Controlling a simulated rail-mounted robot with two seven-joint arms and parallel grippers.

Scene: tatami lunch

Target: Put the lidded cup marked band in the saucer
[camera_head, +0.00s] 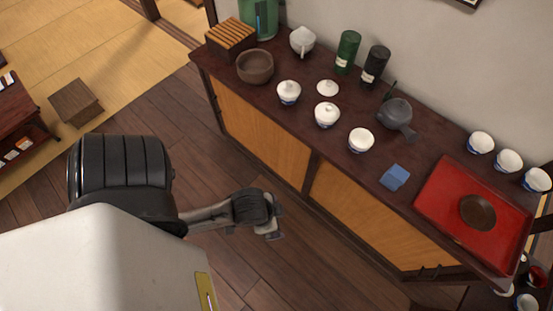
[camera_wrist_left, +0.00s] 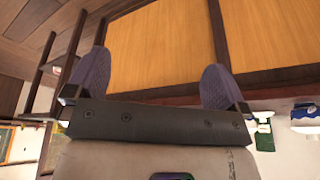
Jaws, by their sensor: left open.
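I cannot make out which carries the band mark. A dark brown round saucer (camera_head: 478,212) lies on the red tray. My left gripper (camera_head: 268,229) is in front of the cabinet, below its top and away from the cups. In the left wrist view its two fingers (camera_wrist_left: 154,82) are apart with nothing between them. My right gripper is not seen.
The red tray (camera_head: 440,196) lies at the right, with a blue cloth (camera_head: 395,178) beside it. A grey teapot (camera_head: 397,114), dark canisters (camera_head: 375,65) and a brown bowl (camera_head: 255,66) stand behind. Several blue-white cups (camera_head: 508,160) line the right rear. The cabinet front (camera_head: 265,140) stands before my gripper.

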